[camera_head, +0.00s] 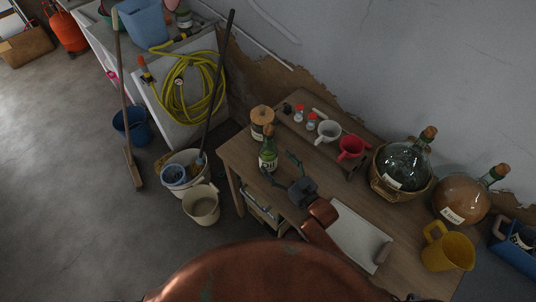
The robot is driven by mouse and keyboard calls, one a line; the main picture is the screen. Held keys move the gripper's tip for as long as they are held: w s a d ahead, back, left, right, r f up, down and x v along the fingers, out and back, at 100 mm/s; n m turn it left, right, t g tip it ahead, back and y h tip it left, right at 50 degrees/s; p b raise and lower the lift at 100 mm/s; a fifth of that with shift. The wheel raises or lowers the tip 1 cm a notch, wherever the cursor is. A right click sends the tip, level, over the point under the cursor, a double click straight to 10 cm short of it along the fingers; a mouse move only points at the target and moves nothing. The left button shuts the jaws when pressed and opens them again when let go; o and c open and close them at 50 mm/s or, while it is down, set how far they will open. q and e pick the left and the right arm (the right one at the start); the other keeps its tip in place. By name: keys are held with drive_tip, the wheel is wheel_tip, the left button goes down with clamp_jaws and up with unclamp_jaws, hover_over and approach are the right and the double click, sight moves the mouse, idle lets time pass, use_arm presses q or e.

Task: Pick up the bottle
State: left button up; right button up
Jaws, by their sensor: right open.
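My right gripper (281,168) is just to the right of and below the bottle in the picture. Its two dark fingers are spread apart, pointing toward the bottle, with nothing seen between them. Whether a fingertip touches the bottle I cannot tell. My left gripper is not in view.
A jar with a cork-coloured lid (262,116) stands behind the bottle. A low shelf holds a white funnel (328,130) and a red funnel (351,147). A white tray (355,235), a yellow jug (446,248) and two demijohns (404,164) (461,199) occupy the right.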

sight(274, 160)
drive_tip(key=x, duration=0.2)
drive_tip(key=shift+w+a+f, duration=0.15)
drive_tip(key=shift+a, duration=0.25)
drive_tip(key=shift+w+a+f, duration=0.2)
drive_tip(key=shift+w+f, duration=0.05)
drive_tip(key=shift+w, duration=0.3)
drive_tip(key=shift+w+a+f, duration=0.2)
drive_tip(key=shift+w, duration=0.3)
drive_tip(key=shift+w+a+f, duration=0.1)
drive_tip(key=shift+w+f, duration=0.1)
drive_tip(key=shift+w, duration=0.25)
drive_tip(key=shift+w+a+f, duration=0.1)
drive_tip(key=shift+w+f, duration=0.05)
drive_tip(key=shift+w, duration=0.25)
drive_tip(key=shift+s+r, duration=0.35)
drive_tip(key=shift+s, duration=0.2)
drive_tip(key=shift+w+a+f, duration=0.1)
drive_tip(key=shift+w+f, duration=0.15)
drive_tip(key=shift+w, duration=0.15)
drive_tip(key=c, duration=0.4)
drive_tip(key=shift+s+r, duration=0.2)
drive_tip(key=shift+s, duration=0.1)
drive_tip(key=c, duration=0.3)
drive_tip(key=shift+w+f, duration=0.1)
drive_tip(key=c, duration=1.3)
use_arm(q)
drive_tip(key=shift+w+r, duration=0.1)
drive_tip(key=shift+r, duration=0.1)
